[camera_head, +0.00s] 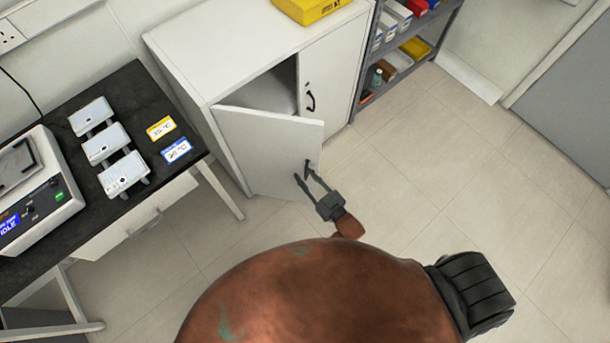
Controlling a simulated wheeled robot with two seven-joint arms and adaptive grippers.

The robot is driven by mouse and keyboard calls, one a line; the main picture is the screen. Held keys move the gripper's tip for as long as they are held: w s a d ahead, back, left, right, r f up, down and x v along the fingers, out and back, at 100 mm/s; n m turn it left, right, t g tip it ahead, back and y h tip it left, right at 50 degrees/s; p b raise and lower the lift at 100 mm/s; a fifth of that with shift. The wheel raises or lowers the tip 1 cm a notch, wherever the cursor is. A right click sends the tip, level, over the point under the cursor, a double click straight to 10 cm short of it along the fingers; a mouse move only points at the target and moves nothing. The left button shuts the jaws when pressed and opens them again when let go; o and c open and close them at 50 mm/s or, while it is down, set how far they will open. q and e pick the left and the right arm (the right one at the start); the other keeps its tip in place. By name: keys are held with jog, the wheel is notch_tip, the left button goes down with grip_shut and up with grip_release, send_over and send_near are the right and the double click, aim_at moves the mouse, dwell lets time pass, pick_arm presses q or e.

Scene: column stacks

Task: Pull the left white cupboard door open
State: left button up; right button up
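The white cupboard (240,50) stands at the top middle. Its left door (265,150) is partly open, swung out toward me, with a dark gap into the cupboard above its top edge. The right door (328,75) is closed and has a dark curved handle (311,101). My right gripper (305,175) is at the left door's outer face, close to its free edge. Its two fingers are spread apart. A dark piece at the fingertips may be the left door's handle; I cannot tell whether it is touched. My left gripper is not in view.
A black-topped bench (130,100) with a device (35,190) and several small white blocks stands left of the open door. A grey shelf unit (420,65) with boxes is right of the cupboard. A yellow box (312,8) sits on top. The floor (440,180) at right is clear.

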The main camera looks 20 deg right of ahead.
jog(key=v, duration=1.2)
jog(key=shift+c, duration=0.2)
